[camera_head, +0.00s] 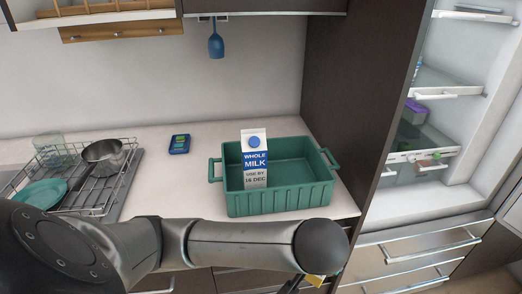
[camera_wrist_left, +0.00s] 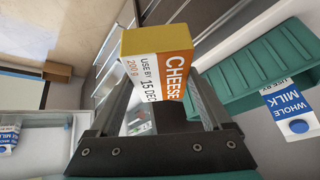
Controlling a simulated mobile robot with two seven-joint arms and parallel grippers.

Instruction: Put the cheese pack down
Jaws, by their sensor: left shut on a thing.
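My left gripper (camera_wrist_left: 165,85) is shut on the cheese pack (camera_wrist_left: 156,62), an orange, white and yellow box, in the left wrist view. In the head view my left arm reaches across the front of the counter. A small yellow part of the cheese pack (camera_head: 316,280) shows below the elbow at the bottom edge, in front of the counter; most of the gripper is hidden or cut off there. My right gripper is not in view.
A green crate (camera_head: 282,200) stands on the counter (camera_head: 150,190) with a milk carton (camera_head: 254,158) in it. A blue pack (camera_head: 180,143) lies left of it. A dish rack (camera_head: 100,195) holds a pan (camera_head: 103,155). The fridge (camera_head: 425,200) at right is open.

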